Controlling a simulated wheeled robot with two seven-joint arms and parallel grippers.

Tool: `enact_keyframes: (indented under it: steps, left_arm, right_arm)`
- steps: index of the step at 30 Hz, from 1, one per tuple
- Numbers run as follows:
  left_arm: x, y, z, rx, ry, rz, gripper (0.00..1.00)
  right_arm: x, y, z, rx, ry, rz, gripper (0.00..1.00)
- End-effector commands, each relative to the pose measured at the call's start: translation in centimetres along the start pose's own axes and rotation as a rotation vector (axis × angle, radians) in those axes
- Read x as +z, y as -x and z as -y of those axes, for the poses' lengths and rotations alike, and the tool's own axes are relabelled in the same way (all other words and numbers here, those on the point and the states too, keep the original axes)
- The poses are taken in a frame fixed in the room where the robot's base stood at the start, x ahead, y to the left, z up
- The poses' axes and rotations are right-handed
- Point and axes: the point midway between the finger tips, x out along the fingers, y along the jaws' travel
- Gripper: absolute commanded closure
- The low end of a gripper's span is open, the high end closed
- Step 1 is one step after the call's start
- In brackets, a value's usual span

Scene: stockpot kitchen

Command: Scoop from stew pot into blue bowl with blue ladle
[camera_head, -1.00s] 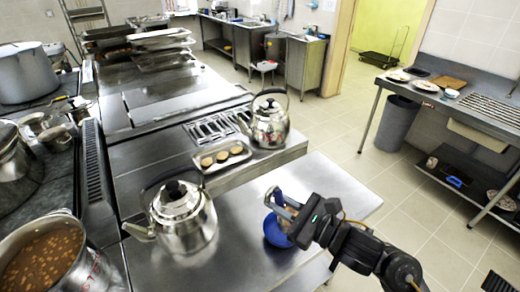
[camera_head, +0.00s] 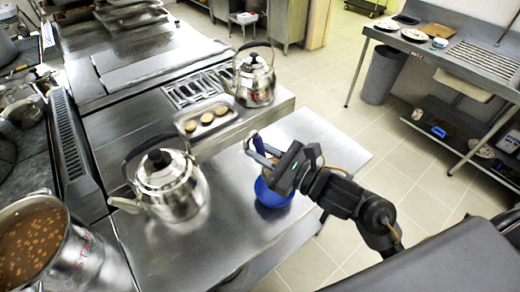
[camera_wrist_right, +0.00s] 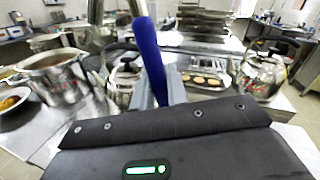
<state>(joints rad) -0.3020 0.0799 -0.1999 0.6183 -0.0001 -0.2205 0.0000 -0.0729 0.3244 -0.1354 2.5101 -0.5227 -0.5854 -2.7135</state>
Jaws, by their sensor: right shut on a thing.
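The stew pot (camera_head: 82,258), a steel pot full of brown stew with beige pieces, stands at the lower left in the head view. The blue bowl (camera_head: 270,196) sits on the steel counter right of the near kettle. My right gripper (camera_head: 266,163) is above the bowl, shut on the blue ladle (camera_head: 258,144). The ladle's blue handle (camera_wrist_right: 150,60) stands up, slightly tilted, in the right wrist view. The ladle's scoop end is hidden, so I cannot tell whether it touches the bowl. My left gripper is not in view.
A near kettle (camera_head: 172,190) stands between stew pot and bowl. A far kettle (camera_head: 254,80) and a tray of round food pieces (camera_head: 190,123) are behind. The steel counter (camera_head: 220,235) is bare in front of the near kettle.

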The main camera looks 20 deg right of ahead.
Motion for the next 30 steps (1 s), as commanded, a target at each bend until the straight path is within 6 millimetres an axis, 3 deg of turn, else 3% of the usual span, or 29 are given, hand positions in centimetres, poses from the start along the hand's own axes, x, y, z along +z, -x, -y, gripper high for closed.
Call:
enact_keyframes:
  steps: [3,11,26,30]
  left_arm:
    - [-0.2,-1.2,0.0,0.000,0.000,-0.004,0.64]
    - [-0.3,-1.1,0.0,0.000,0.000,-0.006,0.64]
    - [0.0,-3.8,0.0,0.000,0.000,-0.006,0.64]
    - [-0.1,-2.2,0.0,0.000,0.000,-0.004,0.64]
  right_arm:
    - [-1.1,0.0,-0.3,0.000,0.001,0.003,1.00]
    - [-0.3,0.0,1.5,-0.002,-0.089,0.003,1.00]
    - [0.1,0.0,6.4,-0.006,-0.378,0.003,1.00]
    - [1.0,0.0,8.0,-0.010,-0.475,0.000,1.00]
